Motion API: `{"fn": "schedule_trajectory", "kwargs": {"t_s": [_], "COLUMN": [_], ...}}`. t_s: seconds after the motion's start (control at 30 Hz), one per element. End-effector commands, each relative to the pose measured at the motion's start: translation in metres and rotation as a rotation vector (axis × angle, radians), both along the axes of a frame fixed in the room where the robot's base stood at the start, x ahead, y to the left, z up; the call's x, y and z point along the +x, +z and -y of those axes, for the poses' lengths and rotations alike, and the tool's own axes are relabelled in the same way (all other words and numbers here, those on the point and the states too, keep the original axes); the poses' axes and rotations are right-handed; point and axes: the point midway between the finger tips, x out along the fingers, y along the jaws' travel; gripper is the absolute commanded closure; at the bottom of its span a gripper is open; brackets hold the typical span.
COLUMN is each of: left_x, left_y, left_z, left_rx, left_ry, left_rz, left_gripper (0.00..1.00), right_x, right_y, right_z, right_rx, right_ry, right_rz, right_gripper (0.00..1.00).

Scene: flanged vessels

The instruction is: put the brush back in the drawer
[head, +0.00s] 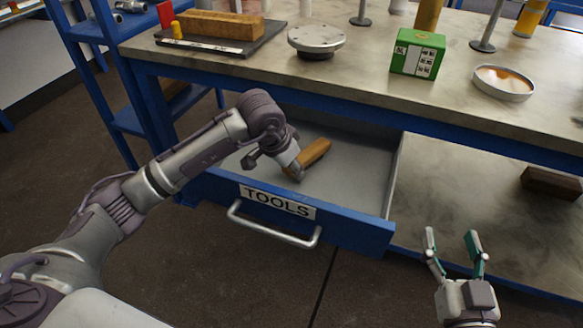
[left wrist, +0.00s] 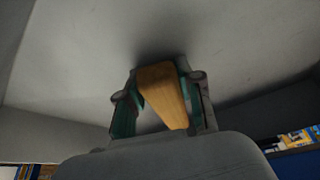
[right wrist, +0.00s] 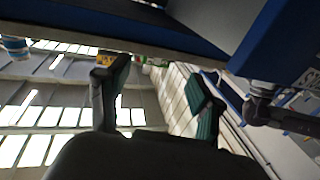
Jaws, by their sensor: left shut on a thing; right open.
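The drawer (head: 375,235), with a blue front labelled TOOLS, is pulled open below the bench. The brush shows as a wooden block (head: 315,152) inside the drawer opening, over the grey drawer floor. My left gripper (head: 296,172) reaches down into the drawer and is shut on the brush. The left wrist view shows the wood (left wrist: 162,90) between the two fingers. I cannot tell whether the brush touches the drawer floor, and its bristles are hidden. My right gripper (head: 455,243) is open and empty, in front of the lower shelf to the right of the drawer.
The bench top (head: 370,90) above holds a round flange (head: 316,40), a green box (head: 417,53), a shallow round dish (head: 503,82) and a tray with a wooden block (head: 210,24). A dark brown block (head: 551,182) lies on the lower shelf. The drawer's right part is clear.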

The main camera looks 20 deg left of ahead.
Motion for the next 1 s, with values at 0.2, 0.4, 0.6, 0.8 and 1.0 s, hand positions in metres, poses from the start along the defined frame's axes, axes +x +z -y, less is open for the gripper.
{"fn": "schedule_trajectory", "kwargs": {"t_s": [0.2,0.4,0.6,0.8,1.0], "left_x": [0.000,0.000,0.000,0.000,-0.002], "left_y": [-0.001,-0.002,-0.002,-0.002,0.010], "left_z": [0.000,0.000,0.000,0.000,-0.002], "left_rx": [0.000,0.000,0.000,0.000,0.001], "left_ry": [0.000,0.000,0.000,0.000,0.000], "left_rz": [0.001,0.000,0.000,0.000,0.004], "left_gripper": [1.00,0.58,0.39,0.39,0.39], "right_x": [0.000,0.000,0.000,0.000,-0.001], "right_y": [0.004,0.010,0.010,0.010,-0.007], "right_z": [-0.001,-0.001,-0.001,-0.001,0.002], "right_rx": [0.007,0.015,0.014,0.014,-0.012], "right_ry": [0.001,0.003,0.003,0.003,-0.003], "right_rz": [0.027,0.057,0.055,0.053,-0.045], "right_gripper": [0.34,0.34,0.34,0.34,0.34]}}
